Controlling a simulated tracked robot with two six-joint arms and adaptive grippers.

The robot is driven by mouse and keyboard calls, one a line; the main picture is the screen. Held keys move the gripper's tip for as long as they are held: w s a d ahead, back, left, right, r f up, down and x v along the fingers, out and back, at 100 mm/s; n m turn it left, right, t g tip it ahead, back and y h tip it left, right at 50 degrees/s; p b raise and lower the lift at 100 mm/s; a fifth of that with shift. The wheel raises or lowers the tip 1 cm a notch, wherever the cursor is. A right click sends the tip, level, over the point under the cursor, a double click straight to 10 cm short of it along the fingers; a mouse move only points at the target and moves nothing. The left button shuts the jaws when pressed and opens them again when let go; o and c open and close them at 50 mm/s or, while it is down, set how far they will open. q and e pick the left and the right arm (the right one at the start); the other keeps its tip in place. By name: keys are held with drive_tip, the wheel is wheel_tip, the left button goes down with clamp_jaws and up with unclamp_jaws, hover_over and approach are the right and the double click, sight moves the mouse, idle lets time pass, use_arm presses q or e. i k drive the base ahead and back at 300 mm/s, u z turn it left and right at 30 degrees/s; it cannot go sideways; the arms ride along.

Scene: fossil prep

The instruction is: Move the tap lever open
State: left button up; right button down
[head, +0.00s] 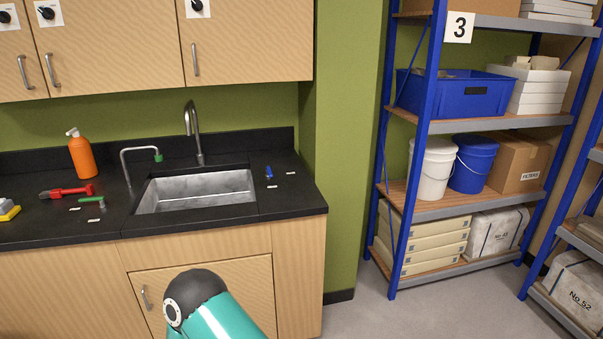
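A tall curved metal tap (196,135) stands behind the steel sink (200,192) in the black counter. A thinner bent spout (138,152) with a green tip stands at the sink's left. A small blue upright fitting (269,172) is on the counter right of the sink, and a green lever-like piece (92,200) lies left of it. I cannot tell which of these is the tap lever, or its position. Neither gripper is in view. Only a teal and dark arm link of mine shows at the bottom, in front of the cabinet.
An orange bottle (82,157), a red tool (66,191) and a yellow and white object (8,210) are on the counter at left. Small white labels lie beside the fittings. Blue shelving (413,175) stands at right. The floor (385,318) before it is clear.

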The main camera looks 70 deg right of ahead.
sight(269, 172)
drive_tip(key=z, duration=0.7)
drive_tip(key=k, duration=0.2)
drive_tip(key=z, duration=0.6)
drive_tip(key=i, duration=0.9)
